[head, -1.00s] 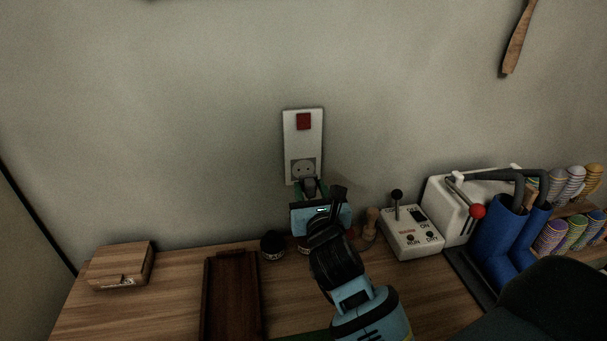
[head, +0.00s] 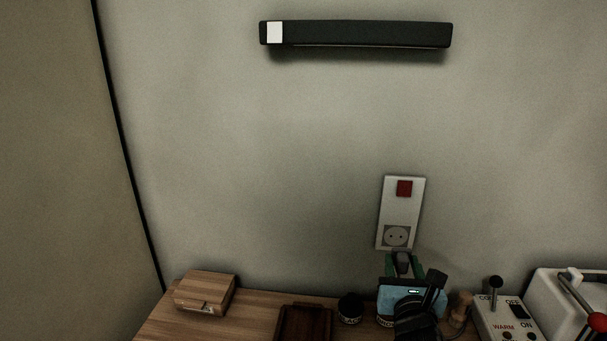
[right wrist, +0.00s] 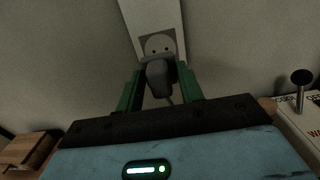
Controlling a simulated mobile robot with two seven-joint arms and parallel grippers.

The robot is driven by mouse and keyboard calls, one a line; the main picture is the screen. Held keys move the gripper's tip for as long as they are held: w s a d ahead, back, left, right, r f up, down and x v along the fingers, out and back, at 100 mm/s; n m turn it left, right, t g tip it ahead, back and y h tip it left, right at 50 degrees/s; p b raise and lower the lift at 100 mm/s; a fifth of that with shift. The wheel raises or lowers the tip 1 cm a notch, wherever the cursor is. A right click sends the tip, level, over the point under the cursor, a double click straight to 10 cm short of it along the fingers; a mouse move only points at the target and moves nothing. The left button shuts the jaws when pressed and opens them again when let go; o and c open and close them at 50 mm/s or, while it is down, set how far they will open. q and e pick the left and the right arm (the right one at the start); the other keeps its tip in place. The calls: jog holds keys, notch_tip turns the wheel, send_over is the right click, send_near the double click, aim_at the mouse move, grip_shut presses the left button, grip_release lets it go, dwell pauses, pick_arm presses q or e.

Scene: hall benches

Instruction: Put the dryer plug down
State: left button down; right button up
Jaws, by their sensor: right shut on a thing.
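The dark grey dryer plug (head: 402,261) is held between the green fingers of my right gripper (head: 403,268), just below the wall socket (head: 396,236). The right wrist view shows the plug (right wrist: 157,78) between the two fingers, with a cord behind it. The socket face with its two holes (right wrist: 157,45) is bare, and the plug is out of it. The plug is above the wooden bench (head: 260,308); its exact height cannot be told. My left gripper is out of view.
A white control box (head: 497,318) with a black-knobbed lever and a white machine (head: 560,297) stand at the right. A small wooden box (head: 205,292), a dark tray (head: 303,325) and a dark round jar (head: 350,308) are on the left. Bare bench lies between box and tray.

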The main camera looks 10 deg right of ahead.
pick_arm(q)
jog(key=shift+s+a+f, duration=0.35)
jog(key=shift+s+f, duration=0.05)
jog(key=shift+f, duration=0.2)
pick_arm(e)
jog(key=s+a+f+n+y, duration=0.1)
jog(key=s+a+f+y, duration=0.1)
jog(key=s, duration=0.4)
jog(key=s+a+f+n+y, duration=0.1)
jog(key=s+a+f+y, duration=0.1)
jog(key=s+f, duration=0.2)
jog(key=s, duration=0.3)
jog(key=shift+s+a+f+n+t, duration=0.2)
jog(key=shift+s+n+t, duration=0.1)
jog(key=shift+n, duration=0.1)
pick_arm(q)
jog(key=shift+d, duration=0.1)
pick_arm(e)
jog(key=w+a+r+n+g+y, duration=0.2)
jog(key=a+r+n+y, duration=0.2)
jog(key=a+r+y, duration=0.1)
jog(key=w+a+r+n+g+y, duration=0.2)
jog(key=a+r+n+y, duration=0.2)
jog(key=a+y, duration=0.3)
jog(key=shift+a+r, duration=0.45)
jog(key=shift+a, duration=0.85)
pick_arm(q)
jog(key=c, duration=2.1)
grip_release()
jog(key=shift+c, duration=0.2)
